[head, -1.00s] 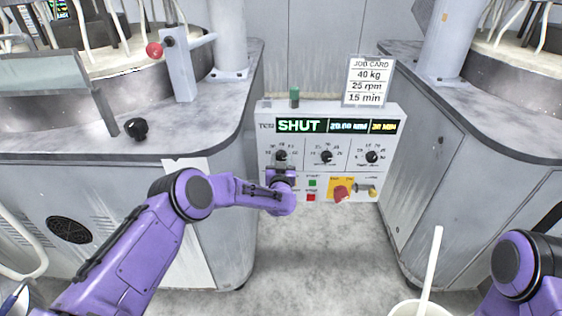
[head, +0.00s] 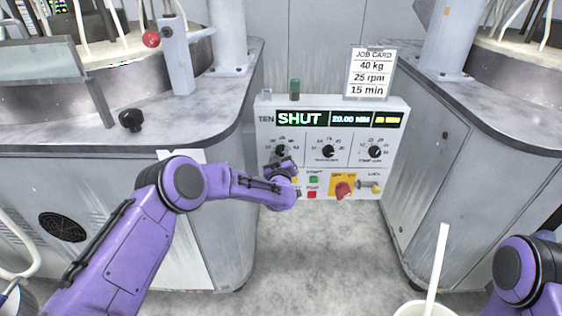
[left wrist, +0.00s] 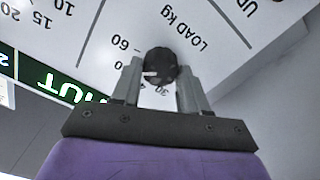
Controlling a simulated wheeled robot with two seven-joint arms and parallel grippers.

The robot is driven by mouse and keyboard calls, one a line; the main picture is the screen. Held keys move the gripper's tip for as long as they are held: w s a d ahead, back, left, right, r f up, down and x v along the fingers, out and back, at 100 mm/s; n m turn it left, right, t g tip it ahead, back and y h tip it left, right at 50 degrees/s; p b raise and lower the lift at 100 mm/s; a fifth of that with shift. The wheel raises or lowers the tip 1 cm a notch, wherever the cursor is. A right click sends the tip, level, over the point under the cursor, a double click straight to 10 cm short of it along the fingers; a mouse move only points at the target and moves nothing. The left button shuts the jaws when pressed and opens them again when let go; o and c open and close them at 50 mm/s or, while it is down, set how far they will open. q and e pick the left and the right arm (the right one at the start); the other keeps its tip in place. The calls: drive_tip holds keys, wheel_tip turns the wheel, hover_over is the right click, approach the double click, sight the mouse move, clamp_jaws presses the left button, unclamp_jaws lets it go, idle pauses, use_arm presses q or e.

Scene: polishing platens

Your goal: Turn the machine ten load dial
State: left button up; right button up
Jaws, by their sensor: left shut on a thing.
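The control panel (head: 337,165) of machine ten stands between two grey cabinets. Its display (head: 300,118) reads SHUT, with 20.00 MM beside it. The load dial (head: 281,151) is the leftmost of three black dials. In the left wrist view the load dial (left wrist: 160,65), labelled LOAD kg, sits between my left fingertips, its white mark pointing left in that picture. My left gripper (head: 285,162) is shut on it, tilted against the panel; the arm partly covers the panel's lower left. The job card (head: 370,75) reads 40 kg, 25 rpm, 15 min. My right gripper is out of view.
Two other dials (head: 328,151) (head: 375,152) sit to the right. Below are a green button (head: 313,180), a red button (head: 312,195) and a red switch (head: 343,190) on yellow. A black knob (head: 131,120) lies on the left cabinet top. A white bucket (head: 410,309) stands at front right.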

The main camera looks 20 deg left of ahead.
use_arm(q)
drive_tip(key=n+b, duration=0.1)
drive_tip(key=n, duration=0.1)
drive_tip(key=n+b, duration=0.4)
drive_tip(key=shift+f, duration=0.3)
drive_tip(key=shift+r+n+b, duration=0.15)
drive_tip(key=shift+n+b, duration=1.15)
drive_tip(key=shift+n, duration=0.7)
drive_tip(key=o, duration=1.1)
drive_tip(key=shift+c, duration=0.2)
drive_tip(key=v, duration=1)
drive_tip(key=shift+s, duration=0.35)
drive_tip(key=shift+d, duration=0.1)
